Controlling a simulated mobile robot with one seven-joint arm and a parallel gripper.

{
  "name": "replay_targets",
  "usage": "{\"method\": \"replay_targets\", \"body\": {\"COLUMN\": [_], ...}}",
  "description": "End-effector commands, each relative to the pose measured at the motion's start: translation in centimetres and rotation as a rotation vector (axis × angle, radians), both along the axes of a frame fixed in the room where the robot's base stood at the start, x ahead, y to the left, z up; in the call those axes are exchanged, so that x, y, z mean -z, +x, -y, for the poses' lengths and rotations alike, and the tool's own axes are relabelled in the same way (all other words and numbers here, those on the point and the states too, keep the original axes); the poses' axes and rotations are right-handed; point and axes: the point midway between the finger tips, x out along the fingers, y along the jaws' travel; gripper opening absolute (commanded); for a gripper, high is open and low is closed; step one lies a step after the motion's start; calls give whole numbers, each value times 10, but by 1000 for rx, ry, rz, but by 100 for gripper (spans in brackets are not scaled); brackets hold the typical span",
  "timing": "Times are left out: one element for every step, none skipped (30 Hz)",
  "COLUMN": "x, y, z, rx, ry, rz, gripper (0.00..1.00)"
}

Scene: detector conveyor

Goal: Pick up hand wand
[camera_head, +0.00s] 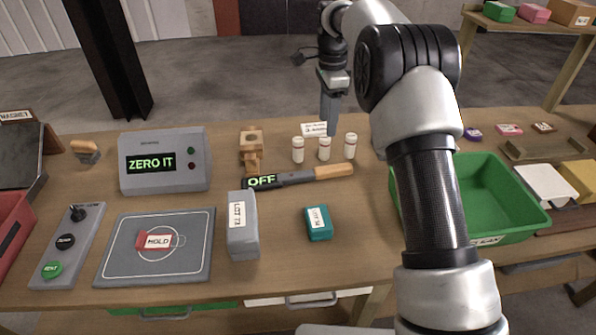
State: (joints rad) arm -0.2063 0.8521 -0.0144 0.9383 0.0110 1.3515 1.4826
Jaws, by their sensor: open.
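The hand wand (298,177) lies on the wooden table, at the middle of the view. It has a dark body with a lit green OFF display at its left end and a light wooden handle (333,171) at its right end. My gripper (330,115) points down near the table's far edge, beyond the wand and above the small white bottles. It is open and holds nothing. The gap between its fingers is hard to see from this angle. My gripper and the wand are apart.
Several white bottles (324,149) and a small label card stand behind the wand. A wooden stand (251,146) is behind its left end. A grey block (242,228) and a teal block (319,222) are in front. A green bin (522,207) is at right, partly behind my arm.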

Motion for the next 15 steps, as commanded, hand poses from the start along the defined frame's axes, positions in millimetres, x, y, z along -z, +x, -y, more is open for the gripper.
{"method": "replay_targets", "body": {"x": [8,13,21,28,35,44,50,57,66,72,78,86,92,96,102], "y": [0,-1,-1,-1,-1,-2,-1,-1,-2,-2,-2,-2,-2,-1,-1], "z": [0,0,0,0,0,0,0,1,1,0,0,0,0,0,0], "rx": [0,0,0,-1,-1,-1,-1,-1,-1,-1,-1,-2,-2,-2,-2], "ry": [-1,-1,0,-1,-1,-1,-1,-1,0,0,0,0,0,0,0], "rz": [-2,-3,-4,-4,-4,-5,-5,-5,-4,-4,-4,-4,-4,-3,-2], "gripper": [50,50,50,50,50,50,50,50,50,50,50,50,50,50,50]}}
